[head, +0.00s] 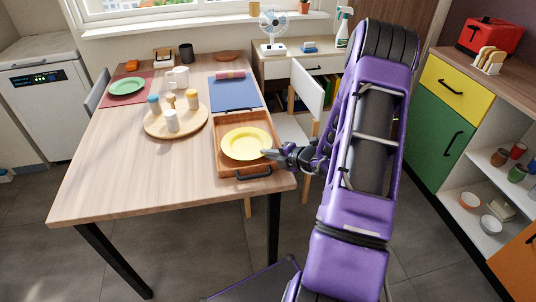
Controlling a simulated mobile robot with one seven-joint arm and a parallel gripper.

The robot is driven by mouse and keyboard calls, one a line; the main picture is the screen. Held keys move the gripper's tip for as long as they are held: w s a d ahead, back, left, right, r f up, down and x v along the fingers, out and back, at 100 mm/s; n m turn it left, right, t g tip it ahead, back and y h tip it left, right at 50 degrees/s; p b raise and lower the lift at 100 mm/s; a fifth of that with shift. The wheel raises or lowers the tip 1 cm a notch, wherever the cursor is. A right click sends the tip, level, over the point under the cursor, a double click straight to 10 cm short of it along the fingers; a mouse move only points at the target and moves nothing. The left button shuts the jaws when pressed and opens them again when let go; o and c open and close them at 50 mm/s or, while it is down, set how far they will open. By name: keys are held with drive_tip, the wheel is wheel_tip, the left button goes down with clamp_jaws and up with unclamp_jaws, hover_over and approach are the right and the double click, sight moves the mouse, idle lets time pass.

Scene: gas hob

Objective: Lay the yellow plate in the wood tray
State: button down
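The yellow plate (245,143) is at the right side of the table, level and face up, within the outline of the wood tray (231,172). I cannot tell whether it rests on the tray floor or is slightly above it. The tray is a brown rectangle with dark handles at its near and far ends. My gripper (268,154) reaches in from the right, over the tray's right wall, with a fingertip overlapping the plate's right rim. The fingers are small and dark here, and I cannot see whether they grip the rim.
A round wooden board (155,129) with several small jars stands left of the tray. A blue mat (235,92) lies behind it, with a rolled pink cloth. A green plate (127,86) sits at the far left. A white chair (309,88) stands by the right edge.

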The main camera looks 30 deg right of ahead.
drive_tip(key=shift+f, duration=0.3)
drive_tip(key=c, duration=1.4)
unclamp_jaws()
drive_tip(key=shift+o, duration=0.2)
drive_tip(key=shift+s+d+r, duration=0.1)
drive_tip(key=shift+s+r, duration=0.1)
drive_tip(key=shift+r, duration=0.15)
drive_tip(key=p+v, duration=0.1)
drive_tip(key=v, duration=1)
drive_tip(key=shift+s+r+p, duration=0.25)
drive_tip(key=shift+p, duration=0.15)
drive_tip(key=shift+w, duration=0.1)
